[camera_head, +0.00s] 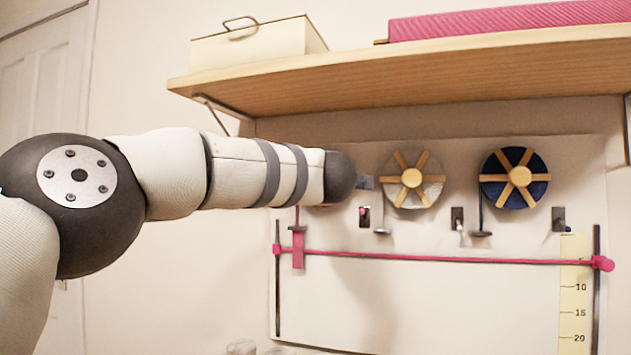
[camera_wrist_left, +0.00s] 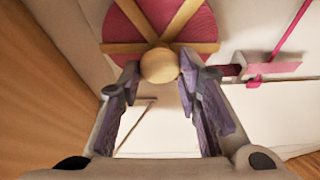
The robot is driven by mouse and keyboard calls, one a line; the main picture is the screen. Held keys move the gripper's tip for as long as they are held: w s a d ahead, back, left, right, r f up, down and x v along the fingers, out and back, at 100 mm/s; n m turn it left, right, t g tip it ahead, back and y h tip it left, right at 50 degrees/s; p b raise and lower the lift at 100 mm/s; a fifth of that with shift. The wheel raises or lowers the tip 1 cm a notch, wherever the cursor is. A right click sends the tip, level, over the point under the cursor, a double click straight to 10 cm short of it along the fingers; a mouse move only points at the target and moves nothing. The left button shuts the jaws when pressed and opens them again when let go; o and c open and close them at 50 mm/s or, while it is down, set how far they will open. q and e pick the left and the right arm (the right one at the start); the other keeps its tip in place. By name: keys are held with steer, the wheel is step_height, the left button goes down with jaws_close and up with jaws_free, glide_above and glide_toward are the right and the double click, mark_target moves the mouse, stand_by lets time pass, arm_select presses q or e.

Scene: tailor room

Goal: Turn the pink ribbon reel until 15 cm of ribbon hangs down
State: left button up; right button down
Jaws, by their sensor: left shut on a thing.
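The pink ribbon reel (camera_wrist_left: 196,20) shows in the left wrist view, with wooden spokes and a round wooden hub knob (camera_wrist_left: 159,65). In the head view my left arm hides it. My left gripper (camera_wrist_left: 158,78) is shut on the hub knob, one finger on each side. A short length of pink ribbon (camera_head: 298,258) hangs below the arm in the head view. Its lower end is slightly below the pink horizontal line (camera_head: 440,257). A ruler strip (camera_head: 574,295) marked 10, 15 and 20 hangs at the right. My right gripper is out of view.
A white reel (camera_head: 430,190) and a dark blue reel (camera_head: 530,192) are on the wall board to the right. A wooden shelf (camera_head: 420,80) juts out above them, bearing a cream box (camera_head: 255,47) and a pink box (camera_head: 510,20). The board below the pink line is mostly clear.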

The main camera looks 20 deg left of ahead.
arm_select(q)
steer(key=n+g+h, duration=0.1)
steer(key=n, duration=0.2)
steer(key=n+g+h, duration=0.1)
steer(key=n, duration=0.2)
steer(key=n+g+h+b, duration=0.1)
steer(key=n, duration=0.2)
steer(key=shift+a+r, duration=0.15)
steer(key=shift+r, duration=0.05)
steer(key=shift+n, duration=0.3)
stand_by(0.3)
steer(key=o, duration=1.1)
steer(key=v, duration=1.2)
